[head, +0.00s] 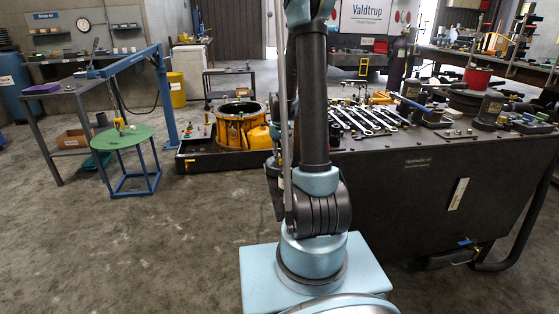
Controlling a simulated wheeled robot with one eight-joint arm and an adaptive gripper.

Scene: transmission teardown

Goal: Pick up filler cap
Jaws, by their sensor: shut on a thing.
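I cannot make out the filler cap in the head view. My arm rises through the middle of the picture and leaves it at the top edge, so my gripper and anything in it are out of sight. A yellow-orange transmission housing (231,134) with an open round top sits on the floor area left of my arm. My arm stands just to its right and may hide part of what lies behind.
A dark low tray (196,162) surrounds the housing. A dark workbench (430,195) with wrenches (362,119) stands at right. A round green table (122,137), a blue hoist (165,95) and a grey table (60,88) stand at left. The front-left floor is clear.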

